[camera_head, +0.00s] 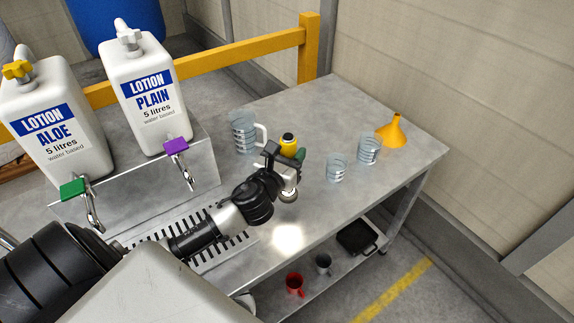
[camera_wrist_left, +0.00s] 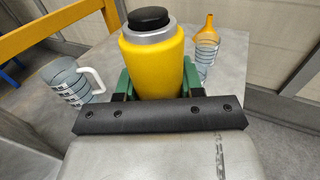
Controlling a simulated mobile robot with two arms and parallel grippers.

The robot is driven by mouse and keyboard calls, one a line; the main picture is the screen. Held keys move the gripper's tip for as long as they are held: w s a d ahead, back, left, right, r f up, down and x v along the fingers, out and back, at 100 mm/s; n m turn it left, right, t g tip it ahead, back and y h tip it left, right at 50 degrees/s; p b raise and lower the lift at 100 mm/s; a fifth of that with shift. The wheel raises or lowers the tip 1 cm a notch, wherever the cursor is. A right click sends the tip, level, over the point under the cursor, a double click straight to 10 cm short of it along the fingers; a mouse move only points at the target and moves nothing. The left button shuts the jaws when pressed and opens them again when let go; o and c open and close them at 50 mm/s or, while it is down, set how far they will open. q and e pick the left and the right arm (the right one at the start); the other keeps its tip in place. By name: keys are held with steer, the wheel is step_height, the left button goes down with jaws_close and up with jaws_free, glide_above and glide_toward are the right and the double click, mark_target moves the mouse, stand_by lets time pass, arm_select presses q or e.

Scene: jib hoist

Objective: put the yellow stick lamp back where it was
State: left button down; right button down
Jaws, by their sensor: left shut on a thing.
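The yellow stick lamp (camera_wrist_left: 152,65) has a grey collar and a black cap on top. My left gripper (camera_head: 286,158) is shut on it, with a green finger on either side of the yellow body in the left wrist view. In the head view the lamp's top (camera_head: 288,142) shows above the gripper, over the middle of the metal table (camera_head: 330,105). A bright light spot (camera_head: 288,237) lies on the table's front part. My right gripper is not in view.
A measuring jug (camera_head: 244,132) stands left of the lamp; two clear beakers (camera_head: 336,168) (camera_head: 369,148) and an orange funnel (camera_head: 392,132) stand right. Two lotion containers (camera_head: 148,95) (camera_head: 52,118) with taps stand at left. A red mug (camera_head: 295,284) is on the lower shelf. The table's back is clear.

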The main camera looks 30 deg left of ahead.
arm_select(q)
steer(key=shift+w+a+f+b, duration=0.25)
steer(key=shift+a+f, duration=0.1)
steer(key=shift+f, duration=0.55)
steer(key=shift+w+a+f+b, duration=0.15)
steer(key=shift+w+a+f, duration=0.15)
steer(key=shift+f, duration=0.6)
steer(key=shift+w+a+f+b, duration=0.2)
steer(key=shift+a+f, duration=0.2)
steer(key=shift+f, duration=0.5)
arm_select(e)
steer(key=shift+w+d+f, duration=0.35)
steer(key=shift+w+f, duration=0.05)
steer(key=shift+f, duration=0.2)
arm_select(q)
steer(key=c, duration=0.7)
jaws_free()
steer(key=shift+f, duration=0.15)
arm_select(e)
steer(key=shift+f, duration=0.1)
arm_select(q)
steer(key=s+d+b, duration=0.1)
steer(key=s+b, duration=0.1)
steer(key=s, duration=1)
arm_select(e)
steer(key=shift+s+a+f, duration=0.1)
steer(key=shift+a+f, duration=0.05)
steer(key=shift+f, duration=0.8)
